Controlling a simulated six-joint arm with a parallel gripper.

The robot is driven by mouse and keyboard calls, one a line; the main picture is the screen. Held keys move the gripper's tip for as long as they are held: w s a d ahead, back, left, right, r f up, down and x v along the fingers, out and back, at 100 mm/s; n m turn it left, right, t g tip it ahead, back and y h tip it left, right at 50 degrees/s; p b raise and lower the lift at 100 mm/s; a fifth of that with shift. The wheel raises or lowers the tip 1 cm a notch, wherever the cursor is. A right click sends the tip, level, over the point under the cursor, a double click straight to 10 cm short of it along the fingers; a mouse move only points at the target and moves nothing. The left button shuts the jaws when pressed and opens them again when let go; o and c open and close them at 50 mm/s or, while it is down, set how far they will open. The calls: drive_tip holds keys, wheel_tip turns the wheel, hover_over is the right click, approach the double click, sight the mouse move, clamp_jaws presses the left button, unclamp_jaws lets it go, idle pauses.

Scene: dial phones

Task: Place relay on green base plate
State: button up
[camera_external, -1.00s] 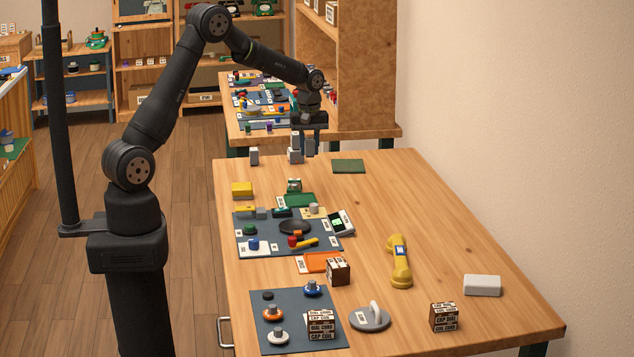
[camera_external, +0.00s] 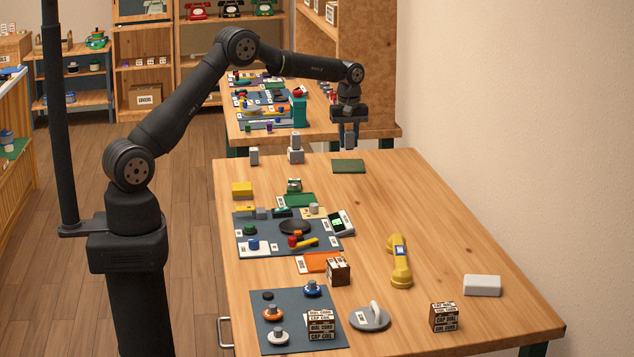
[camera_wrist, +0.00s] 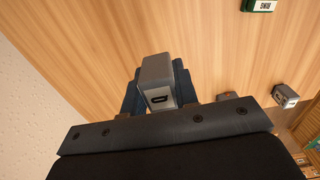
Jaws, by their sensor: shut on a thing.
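My gripper (camera_external: 349,142) is shut on a small grey block, the relay (camera_wrist: 156,83), and holds it in the air. In the wrist view the block's end face, with a dark slot, shows between the dark fingers. The green base plate (camera_external: 348,166) is a flat dark green square on the far part of the table. In the external view my gripper is just above it in the picture, apart from it, and the plate looks bare. The plate does not show in the wrist view, where my gripper may hide it.
Similar grey blocks stand to the left, one alone (camera_external: 254,156) and a stacked pair (camera_external: 295,150). A green piece labelled RING (camera_wrist: 262,5) lies nearer. Blue-grey mats with phone parts (camera_external: 247,249) fill the table's left side. A yellow handset (camera_external: 400,262) lies right of them. The table around the plate is clear.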

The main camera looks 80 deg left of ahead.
hover_over(341, 168)
wheel_tip(341, 168, down, 6)
drive_tip(key=shift+d, duration=0.1)
drive_tip(key=shift+f, duration=2)
drive_tip(key=shift+f, duration=0.1)
drive_tip(key=o, duration=1)
wheel_tip(341, 168, up, 12)
drive_tip(key=shift+r, duration=0.15)
